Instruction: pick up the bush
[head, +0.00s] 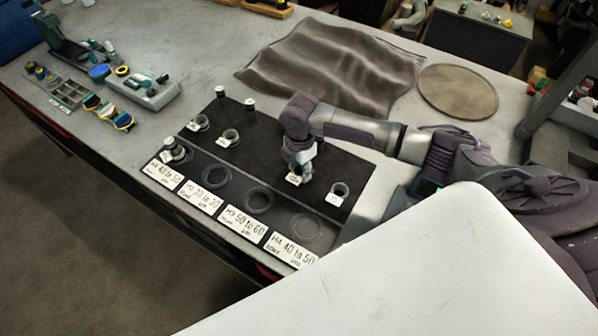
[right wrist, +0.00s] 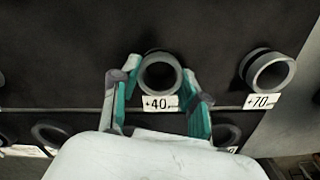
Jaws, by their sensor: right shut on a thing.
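My right gripper (head: 300,168) points down over the dark mat (head: 262,168). In the right wrist view its teal-padded fingers (right wrist: 162,84) are shut on a grey ring-shaped bush (right wrist: 160,91), one on each side. A white tag (right wrist: 160,102) reading +40 sits in front of this bush. In the head view the gripper mostly hides the bush. Another bush (right wrist: 268,86) with a +70 tag stands to the right, and it also shows in the head view (head: 340,191). My left gripper is not in view.
More bushes (head: 231,138) stand on the mat to the left. Along the front are round marked spots (head: 260,200) with white label cards (head: 240,222); a bush (head: 175,154) stands at the left one. A rumpled cloth (head: 335,68) and round disc (head: 457,92) lie behind.

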